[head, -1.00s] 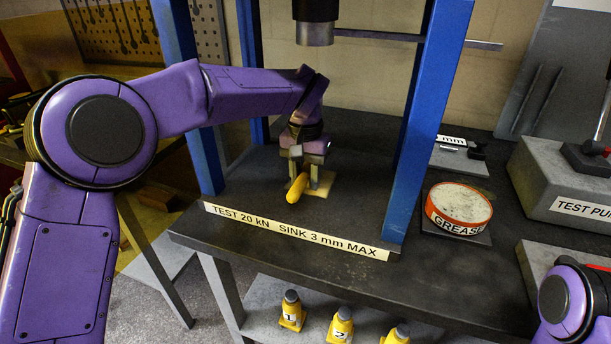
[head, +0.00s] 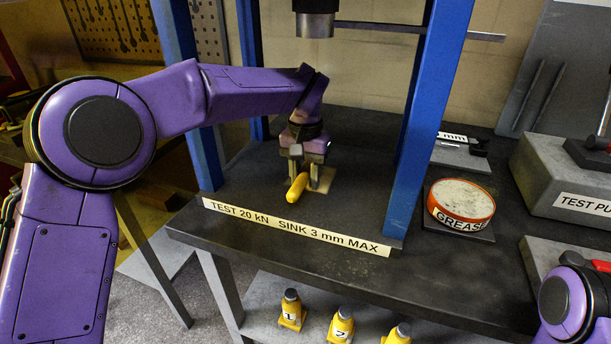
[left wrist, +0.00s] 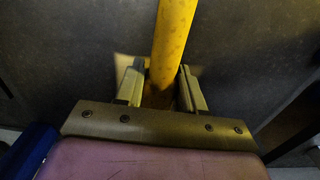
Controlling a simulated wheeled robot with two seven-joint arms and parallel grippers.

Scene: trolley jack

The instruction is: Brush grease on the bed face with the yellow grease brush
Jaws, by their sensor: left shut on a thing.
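My left gripper (head: 308,178) is shut on the yellow grease brush (head: 297,187), low over the dark press bed (head: 255,185). The brush's yellow handle points toward the front edge; its bristles are hidden. A pale tan square patch (head: 324,181) shows on the bed beside and behind the fingers. In the left wrist view the yellow handle (left wrist: 173,45) runs up between the two fingers, with the pale patch partly behind them. The orange-rimmed grease tin (head: 461,203), with pale contents, stands on the right of the bench. My right gripper is out of view; part of that arm shows at lower right.
Blue press posts (head: 422,120) stand on either side of the bed, and the dark ram (head: 315,22) hangs above it. A white label strip (head: 295,226) runs along the front edge. Grey test blocks (head: 565,180) stand at right. Several yellow bottles (head: 340,328) stand on the lower shelf.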

